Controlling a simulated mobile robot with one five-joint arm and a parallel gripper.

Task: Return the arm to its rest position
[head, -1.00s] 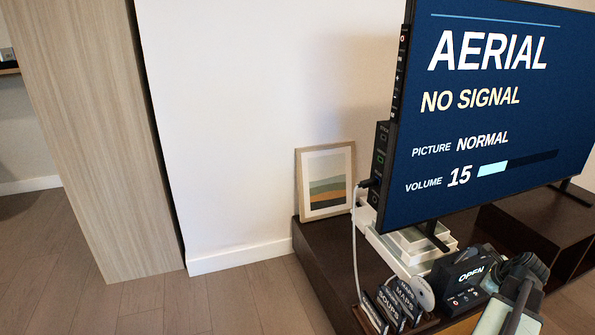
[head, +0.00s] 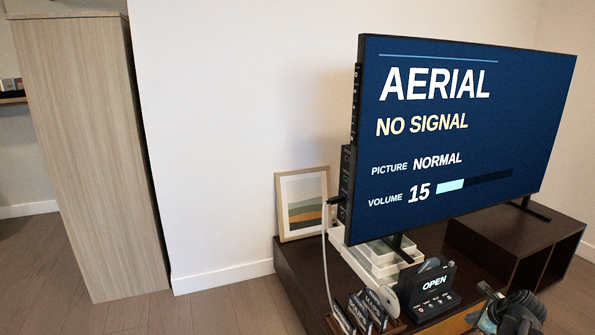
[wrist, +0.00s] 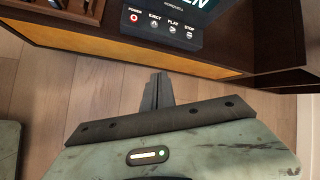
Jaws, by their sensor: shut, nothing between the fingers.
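My gripper (wrist: 158,92) shows in the wrist view with its dark fingers together and nothing between them. It points toward the front of a low dark cabinet (wrist: 130,50) and is over the wooden floor, apart from the cabinet. In the head view my arm shows at the lower right corner, in front of the cabinet (head: 300,290); the fingertips cannot be made out there.
A large TV (head: 450,140) reading "AERIAL NO SIGNAL" stands on the cabinet. A black player (head: 432,290) reading "OPEN", dark cases (head: 365,308) and a framed picture (head: 302,205) are also on it. A tall wooden panel (head: 90,150) stands left. Floor (head: 200,312) is clear.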

